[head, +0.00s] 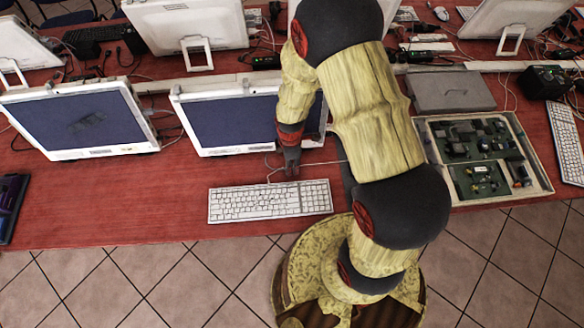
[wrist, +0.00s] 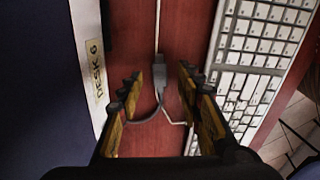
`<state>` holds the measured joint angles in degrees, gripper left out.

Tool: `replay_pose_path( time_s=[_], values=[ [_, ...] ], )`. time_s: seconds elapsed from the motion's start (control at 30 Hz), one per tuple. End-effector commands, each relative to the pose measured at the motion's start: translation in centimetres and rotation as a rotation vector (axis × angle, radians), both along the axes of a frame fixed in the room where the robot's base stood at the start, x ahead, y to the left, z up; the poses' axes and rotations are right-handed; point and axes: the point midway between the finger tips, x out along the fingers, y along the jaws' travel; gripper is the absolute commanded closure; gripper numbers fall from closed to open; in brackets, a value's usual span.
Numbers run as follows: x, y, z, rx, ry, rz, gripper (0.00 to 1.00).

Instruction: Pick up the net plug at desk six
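A grey plug (wrist: 159,74) lies on the red desk in the wrist view, with a thin pale cable running up from it and a grey cable curving away below. My gripper (wrist: 158,80) is open, with one finger on each side of the plug and a gap showing on both sides. A "DESK 6" label (wrist: 96,75) is on the monitor edge to the left. In the head view my gripper (head: 291,168) points down behind the white keyboard; the plug is too small or hidden there to make out.
The white keyboard (head: 270,202) lies just in front of my gripper, and a monitor (head: 240,122) stands close behind it. An open tray of circuit boards (head: 433,150) is to the right. The red desk (head: 120,205) is clear to the left of the keyboard.

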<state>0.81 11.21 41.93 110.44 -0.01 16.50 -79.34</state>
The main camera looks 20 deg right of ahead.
Motion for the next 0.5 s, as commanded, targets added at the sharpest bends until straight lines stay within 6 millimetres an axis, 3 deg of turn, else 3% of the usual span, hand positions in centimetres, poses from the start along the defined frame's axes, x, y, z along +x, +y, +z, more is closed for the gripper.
replay_pose_path(
  time_s=[0.27, 0.5],
  values=[
    [0.09, 0.00, -0.63, -0.001, -0.003, 0.000, 0.64],
    [0.06, 0.01, -0.63, 0.000, -0.002, -0.001, 0.77]
  ],
)
